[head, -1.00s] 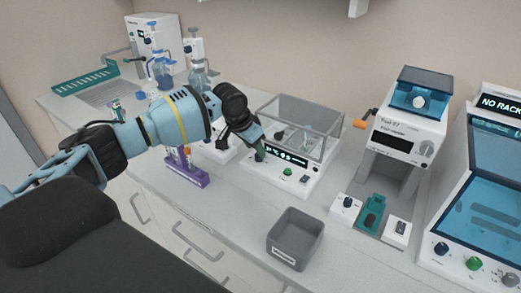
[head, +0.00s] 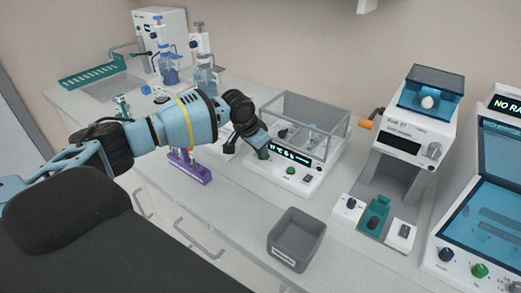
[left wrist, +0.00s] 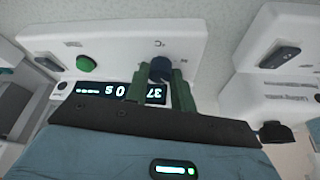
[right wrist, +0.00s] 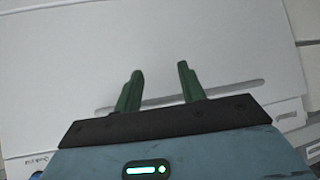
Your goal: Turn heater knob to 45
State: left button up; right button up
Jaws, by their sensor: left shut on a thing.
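The heater is a white box (head: 262,181) with a clear grey-framed chamber on top, in the middle of the head view. Its dark blue knob (left wrist: 160,69) shows in the left wrist view, between the green fingers of my left gripper (head: 263,153). The left gripper is shut on this knob from above and hides it in the head view. The lit display (left wrist: 120,92) beside the knob shows digits that look like 37 and 05, partly covered by a finger. My right gripper (right wrist: 160,71) is open and empty, facing a white drawer front.
A green button (left wrist: 86,63) sits on the heater panel. A grey bin (head: 297,237) stands in front on the counter. A purple tube rack (head: 190,170) is left of the heater.

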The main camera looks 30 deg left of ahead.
jog(key=shift+s+f, duration=0.1)
jog(key=shift+f, duration=0.05)
pick_arm(q)
jog(key=m+h+b, duration=0.1)
jog(key=m, duration=0.2)
jog(key=shift+w+f+m+g, duration=0.1)
jog(key=shift+f+m+g, duration=0.05)
jog(key=shift+m+g, duration=0.2)
jog(key=m+g+h+b, duration=0.1)
jog(key=m, duration=0.2)
jog(key=shift+w+a+m+b, duration=0.1)
jog(key=shift+m+b, duration=0.15)
jog(key=shift+b, duration=0.05)
jog(key=shift+r+m+g, duration=0.2)
jog(key=shift+m+g, duration=0.05)
jog(key=shift+m, duration=0.45)
pick_arm(e)
jog(key=shift+g, duration=0.6)
jog(key=shift+s+a+f, duration=0.2)
jog(key=shift+s+f, duration=0.6)
jog(key=shift+f, duration=0.15)
jog(key=shift+s+a+f, duration=0.2)
jog(key=shift+s+f, duration=0.6)
jog(key=shift+f, duration=0.1)
pick_arm(q)
jog(key=shift+h, duration=0.3)
pick_arm(e)
jog(key=shift+d, duration=0.1)
